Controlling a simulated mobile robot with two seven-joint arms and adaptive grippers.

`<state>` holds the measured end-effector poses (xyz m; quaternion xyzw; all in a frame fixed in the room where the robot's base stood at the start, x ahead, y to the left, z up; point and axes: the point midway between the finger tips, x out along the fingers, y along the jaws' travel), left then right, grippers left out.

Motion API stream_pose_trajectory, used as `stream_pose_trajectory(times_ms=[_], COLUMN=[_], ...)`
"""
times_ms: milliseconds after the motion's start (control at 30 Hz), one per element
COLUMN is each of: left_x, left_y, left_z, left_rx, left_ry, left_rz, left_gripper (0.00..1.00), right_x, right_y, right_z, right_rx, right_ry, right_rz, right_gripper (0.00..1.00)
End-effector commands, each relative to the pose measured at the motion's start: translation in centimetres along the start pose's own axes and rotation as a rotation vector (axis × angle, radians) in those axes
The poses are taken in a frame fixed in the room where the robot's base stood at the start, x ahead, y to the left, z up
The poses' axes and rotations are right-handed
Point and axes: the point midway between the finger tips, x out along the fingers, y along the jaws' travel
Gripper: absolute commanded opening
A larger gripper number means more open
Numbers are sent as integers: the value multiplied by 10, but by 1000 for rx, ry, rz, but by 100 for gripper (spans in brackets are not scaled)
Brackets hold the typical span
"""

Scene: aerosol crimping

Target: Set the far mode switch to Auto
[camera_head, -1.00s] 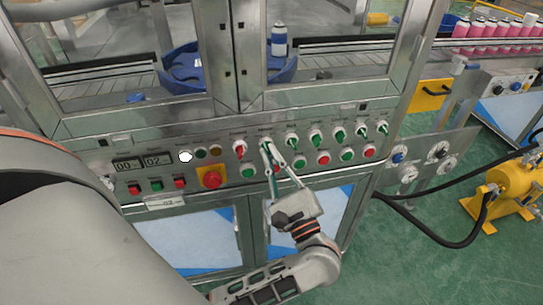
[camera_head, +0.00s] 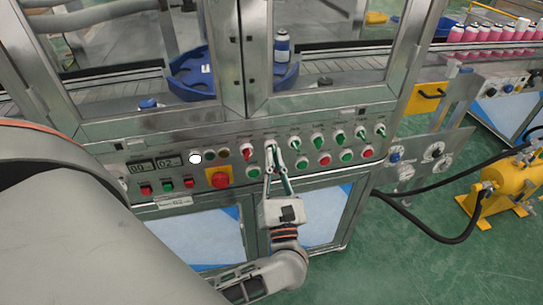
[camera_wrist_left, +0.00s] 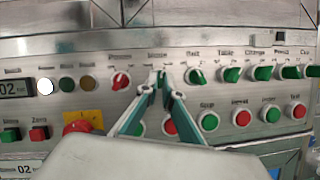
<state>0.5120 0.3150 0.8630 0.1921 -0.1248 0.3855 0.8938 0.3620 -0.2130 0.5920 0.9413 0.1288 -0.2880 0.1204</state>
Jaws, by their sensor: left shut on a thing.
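A row of rotary switches runs along the upper part of the steel control panel (camera_head: 215,170). My left gripper (camera_head: 272,149) stands in front of the panel, its two fingers pointing up at the second switch of the row. It is shut on this switch, a green knob (camera_head: 270,146) mostly hidden between the fingertips. In the left wrist view the fingertips (camera_wrist_left: 159,82) meet just right of the red-handled switch (camera_wrist_left: 120,81). The knob's exact pointing and the small labels cannot be read clearly. My right gripper is not in view.
Red and green push buttons sit close below the switches, and a red emergency button (camera_head: 219,180) on yellow is to the left. Glass doors are above. Gauges (camera_head: 434,151), a black hose and a yellow pump (camera_head: 505,182) stand at the right.

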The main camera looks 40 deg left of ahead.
Motion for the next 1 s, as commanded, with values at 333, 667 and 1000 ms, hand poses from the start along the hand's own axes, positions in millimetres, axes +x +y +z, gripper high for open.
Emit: stream_pose_trajectory(times_ms=[333,667,1000], left_x=[1,0,0], left_y=[3,2,2], left_z=[3,0,0], left_rx=[193,264,270], left_ry=[0,2,1], left_rz=[-80,-110,-112], left_gripper=[0,0,0], right_x=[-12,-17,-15], right_y=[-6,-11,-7], right_z=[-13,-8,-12], right_rx=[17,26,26], right_ry=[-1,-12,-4], right_rz=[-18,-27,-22], right_gripper=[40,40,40])
